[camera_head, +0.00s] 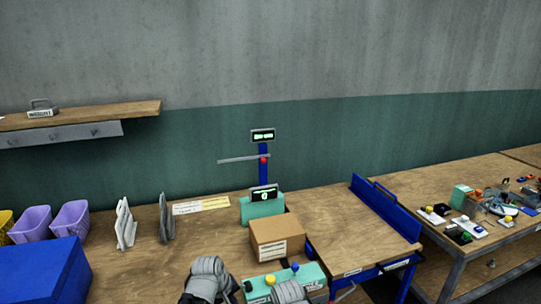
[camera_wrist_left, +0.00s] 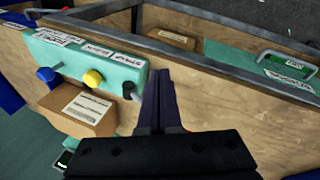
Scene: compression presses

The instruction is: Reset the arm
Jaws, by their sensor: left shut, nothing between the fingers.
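My left gripper (camera_wrist_left: 160,105) shows in the left wrist view with its two dark fingers together and nothing between them. Past the fingertips is a wooden surface with a grey metal rim (camera_wrist_left: 200,60). A teal control panel (camera_wrist_left: 105,65) with blue and yellow knobs lies to the left of the fingers, apart from them. In the head view, grey rounded parts of my arms show at the bottom edge, in front of the teal panel (camera_head: 258,297); neither gripper's fingers can be made out there.
A cardboard box (camera_head: 282,238) stands on the bench behind the panel. A teal scale (camera_head: 262,210) with a display is behind it. A blue bin (camera_head: 45,272) and purple bins (camera_head: 70,220) are at left. A side table (camera_head: 470,195) with small parts is at right.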

